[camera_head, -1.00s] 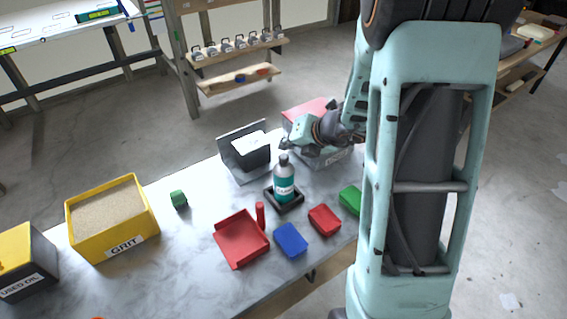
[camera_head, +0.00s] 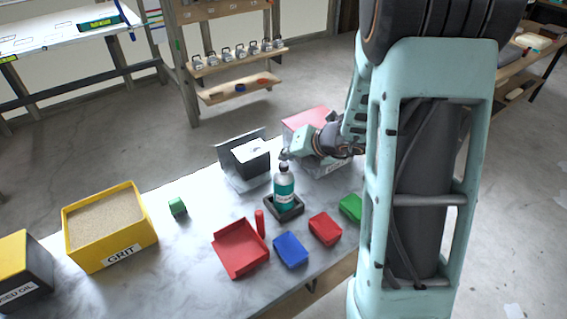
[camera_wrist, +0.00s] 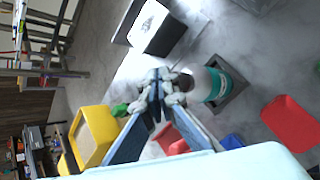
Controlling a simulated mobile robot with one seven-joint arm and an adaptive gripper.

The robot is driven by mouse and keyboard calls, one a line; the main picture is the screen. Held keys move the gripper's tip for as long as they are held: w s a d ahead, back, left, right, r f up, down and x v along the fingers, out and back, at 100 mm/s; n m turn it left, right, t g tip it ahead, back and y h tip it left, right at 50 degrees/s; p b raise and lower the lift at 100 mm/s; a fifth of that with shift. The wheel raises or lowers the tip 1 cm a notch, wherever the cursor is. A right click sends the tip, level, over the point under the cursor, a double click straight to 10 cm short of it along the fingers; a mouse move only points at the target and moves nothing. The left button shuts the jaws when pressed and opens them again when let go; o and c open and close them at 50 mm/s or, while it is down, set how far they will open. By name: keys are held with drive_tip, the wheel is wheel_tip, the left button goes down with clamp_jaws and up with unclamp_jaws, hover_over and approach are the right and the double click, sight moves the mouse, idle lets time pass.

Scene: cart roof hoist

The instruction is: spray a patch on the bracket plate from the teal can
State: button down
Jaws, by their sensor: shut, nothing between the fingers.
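The teal can (camera_head: 284,190) stands upright in a dark square holder (camera_head: 292,213) on the table. It has a white label and a grey upper part. It also shows in the wrist view (camera_wrist: 222,82). My gripper (camera_head: 284,156) is shut and empty, its fingertips close to the can's top; I cannot tell whether they touch it. In the wrist view the closed fingers (camera_wrist: 157,82) are just left of the can's top. The bracket plate (camera_head: 231,172), grey with a dark upright part and a white area, stands behind and left of the can.
A yellow grit box (camera_head: 110,225) and small green block (camera_head: 177,206) are left. A red-lidded box (camera_head: 310,120) stands behind my gripper.

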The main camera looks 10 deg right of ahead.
sight(286, 165)
idle(0.6)
drive_tip(key=shift+f+b, duration=0.45)
drive_tip(key=shift+f, duration=0.1)
idle(0.3)
drive_tip(key=shift+r+p, duration=0.4)
drive_tip(key=shift+r, duration=0.15)
drive_tip(key=shift+r, duration=0.1)
wheel_tip(286, 165, up, 6)
drive_tip(key=p, duration=0.5)
drive_tip(key=shift+p, duration=0.4)
